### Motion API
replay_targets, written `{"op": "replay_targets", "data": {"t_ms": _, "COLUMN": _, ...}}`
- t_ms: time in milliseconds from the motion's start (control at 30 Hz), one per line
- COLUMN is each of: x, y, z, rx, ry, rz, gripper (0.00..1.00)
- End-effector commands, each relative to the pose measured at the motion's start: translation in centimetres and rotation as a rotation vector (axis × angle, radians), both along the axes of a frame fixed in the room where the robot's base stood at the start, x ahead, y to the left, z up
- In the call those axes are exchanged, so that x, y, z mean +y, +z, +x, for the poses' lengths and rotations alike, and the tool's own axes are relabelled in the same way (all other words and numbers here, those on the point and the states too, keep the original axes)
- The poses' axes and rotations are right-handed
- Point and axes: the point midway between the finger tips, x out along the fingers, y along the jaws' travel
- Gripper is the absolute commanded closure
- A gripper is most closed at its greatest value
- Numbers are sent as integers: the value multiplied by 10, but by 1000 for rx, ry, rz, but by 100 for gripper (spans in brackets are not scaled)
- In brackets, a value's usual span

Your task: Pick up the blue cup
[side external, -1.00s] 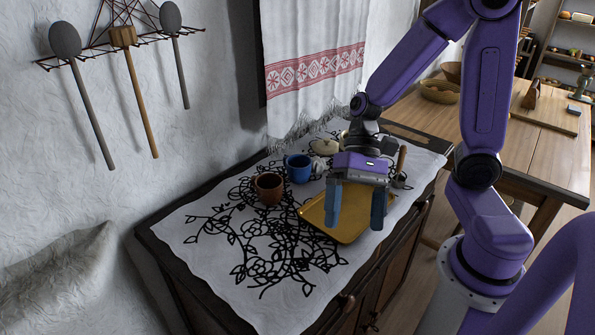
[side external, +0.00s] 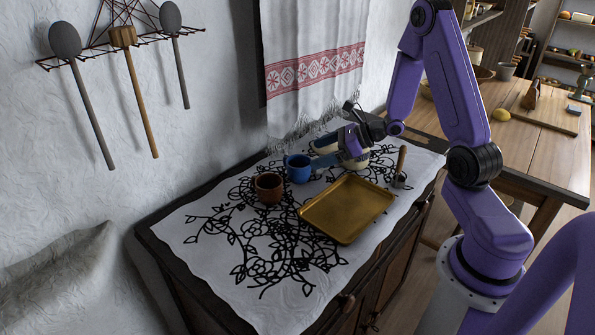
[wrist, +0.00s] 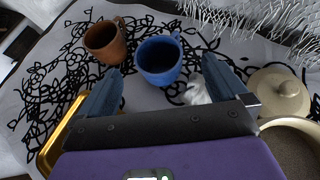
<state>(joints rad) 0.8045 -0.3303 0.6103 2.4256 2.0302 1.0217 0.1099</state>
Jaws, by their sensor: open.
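The blue cup (side external: 298,168) stands upright on the patterned cloth, just right of a brown cup. In the wrist view the blue cup (wrist: 158,60) sits ahead of my gripper, roughly between the lines of the two fingers and a little beyond their tips. My gripper (wrist: 161,68) is open and empty, with its fingers apart. In the side view my gripper (side external: 318,164) is low and close on the right of the blue cup. From that side I cannot tell whether a finger touches the cup.
The brown cup (side external: 269,188) stands close to the blue cup. A gold tray (side external: 346,208) lies in front. A cream pot (wrist: 290,140) and its lid (wrist: 279,95) are at the right in the wrist view. A white object (wrist: 196,93) lies near the right finger. The front-left cloth is clear.

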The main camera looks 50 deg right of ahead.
Motion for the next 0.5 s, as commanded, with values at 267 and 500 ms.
{"op": "replay_targets", "data": {"t_ms": 267, "x": 17, "y": -13, "z": 20, "rx": 1, "ry": 9, "rz": 0, "gripper": 0}}
{"op": "replay_targets", "data": {"t_ms": 500, "x": 33, "y": -27, "z": 44, "rx": 0, "ry": 9, "rz": -1, "gripper": 0}}
